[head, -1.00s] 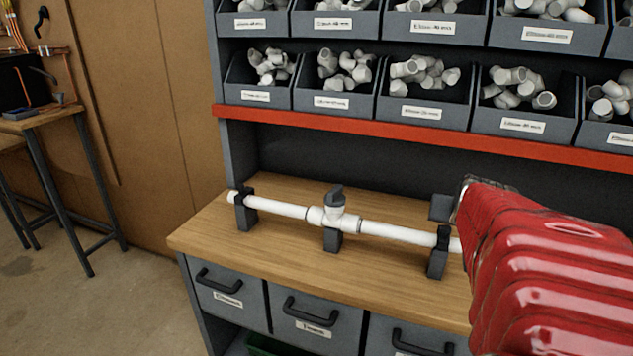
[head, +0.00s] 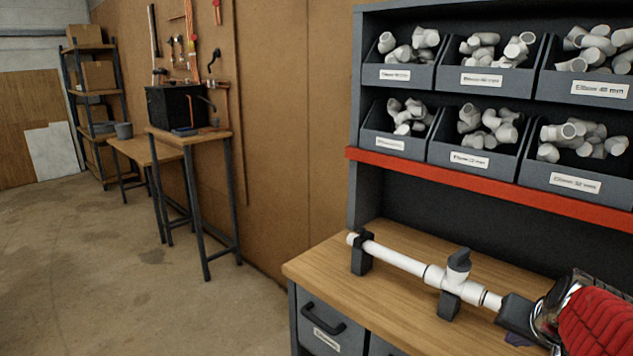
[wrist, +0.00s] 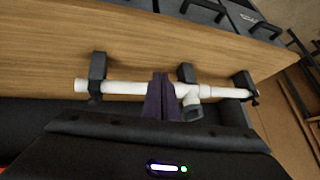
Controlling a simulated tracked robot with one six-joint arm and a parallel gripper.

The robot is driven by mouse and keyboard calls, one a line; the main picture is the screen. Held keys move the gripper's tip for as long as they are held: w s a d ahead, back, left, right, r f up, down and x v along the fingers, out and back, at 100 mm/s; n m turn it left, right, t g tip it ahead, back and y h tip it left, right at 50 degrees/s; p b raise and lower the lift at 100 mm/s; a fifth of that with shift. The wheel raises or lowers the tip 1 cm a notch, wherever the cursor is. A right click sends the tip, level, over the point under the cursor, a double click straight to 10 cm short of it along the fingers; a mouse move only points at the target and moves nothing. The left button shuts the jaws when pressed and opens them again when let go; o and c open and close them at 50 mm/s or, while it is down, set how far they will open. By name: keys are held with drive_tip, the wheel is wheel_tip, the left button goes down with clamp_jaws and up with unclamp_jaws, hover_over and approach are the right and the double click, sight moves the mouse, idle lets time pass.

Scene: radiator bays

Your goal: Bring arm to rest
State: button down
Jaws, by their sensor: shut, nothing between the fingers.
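My gripper (head: 518,339) is at the lower right of the head view, in front of the right part of the white pipe (head: 395,257). In the wrist view its dark fingers (wrist: 161,97) are together with nothing between them. They overlap the pipe (wrist: 125,88) in the picture; I cannot tell whether they touch it. My red-sleeved arm comes in from the right edge. The right end of the pipe is hidden or out of the head view.
The bench top (head: 345,262) has drawers (head: 322,325) below. A red shelf edge (head: 480,183) and bins of white fittings (head: 478,140) stand above it. A small table (head: 190,137) and a rack (head: 95,95) stand farther left. The concrete floor (head: 120,270) in front is clear.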

drive_tip(key=s+a+n+y, duration=0.1)
drive_tip(key=s+a+n, duration=0.1)
drive_tip(key=a, duration=0.6)
drive_tip(key=s+a+n+y, duration=0.1)
drive_tip(key=s+a+n, duration=0.2)
drive_tip(key=a, duration=0.5)
drive_tip(key=s+a+n+g+y, duration=0.1)
drive_tip(key=s+a+n, duration=0.2)
drive_tip(key=a, duration=0.5)
drive_tip(key=shift+s+a+f, duration=0.3)
drive_tip(key=shift+s+f, duration=0.1)
drive_tip(key=shift+s, duration=0.4)
